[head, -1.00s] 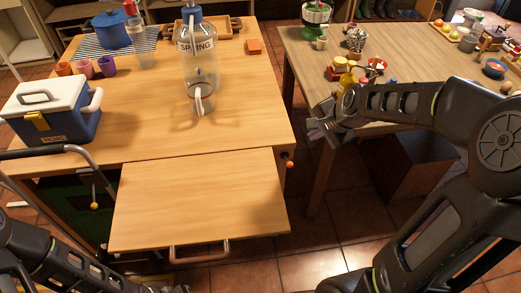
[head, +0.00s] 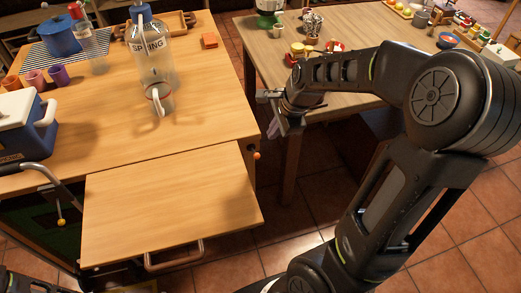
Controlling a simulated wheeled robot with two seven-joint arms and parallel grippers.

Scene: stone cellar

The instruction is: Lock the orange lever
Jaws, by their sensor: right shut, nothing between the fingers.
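The orange lever shows as a small orange knob (head: 256,155) at the right side of the wooden table (head: 205,105), beside the corner where the lower wooden leaf (head: 165,205) meets the table. The rest of the lever is hidden or too small to make out. My right gripper (head: 272,117) is shut and empty. In the picture it is above and a little right of the knob, apart from it, by the table's right edge. My left gripper is not in view; only a dark bit of my left arm shows at the lower left corner.
A SPRING bottle (head: 150,65), a blue pot (head: 60,38), cups (head: 35,79) and a white-and-blue cooler (head: 18,127) stand on the table. The leaf has a front handle (head: 174,257). A second table (head: 350,97) stands right, across a gap of tiled floor.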

